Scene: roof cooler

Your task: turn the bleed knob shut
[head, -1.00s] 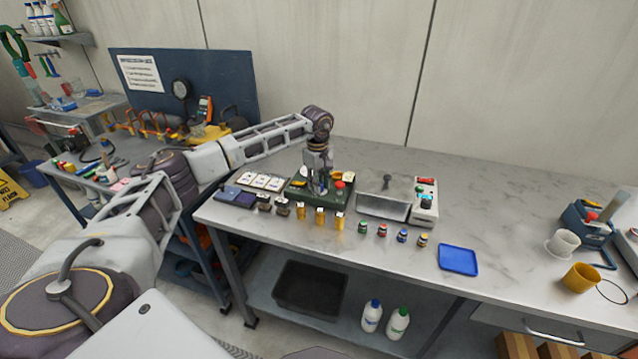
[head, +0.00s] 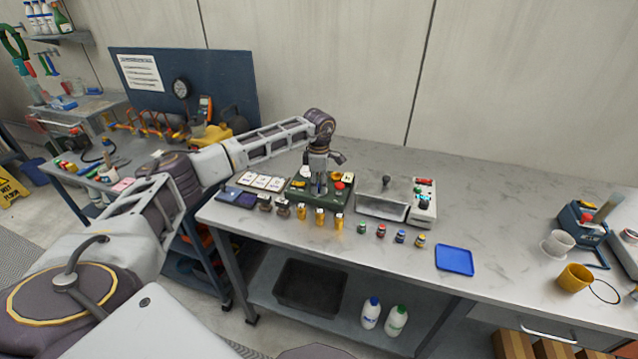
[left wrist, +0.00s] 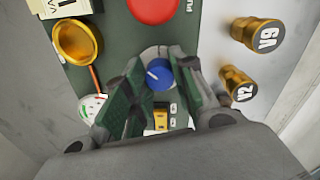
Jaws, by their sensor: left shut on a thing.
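The bleed knob, a small blue knob (left wrist: 160,74) with a white line on top, stands on a dark green panel (left wrist: 112,25) in the left wrist view. My left gripper (left wrist: 161,84) is shut on this knob, one finger on each side. In the head view my left gripper (head: 318,184) points straight down onto the green panel box (head: 335,202) on the bench and mostly hides the knob. My right gripper is not in view.
Close to the fingers are a red button (left wrist: 153,8), an open brass ring (left wrist: 77,42) and brass fittings marked V9 (left wrist: 257,34) and V2 (left wrist: 238,84). A metal tray unit (head: 383,206) stands right of the box. A blue tray (head: 455,260) lies farther right; the bench behind is clear.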

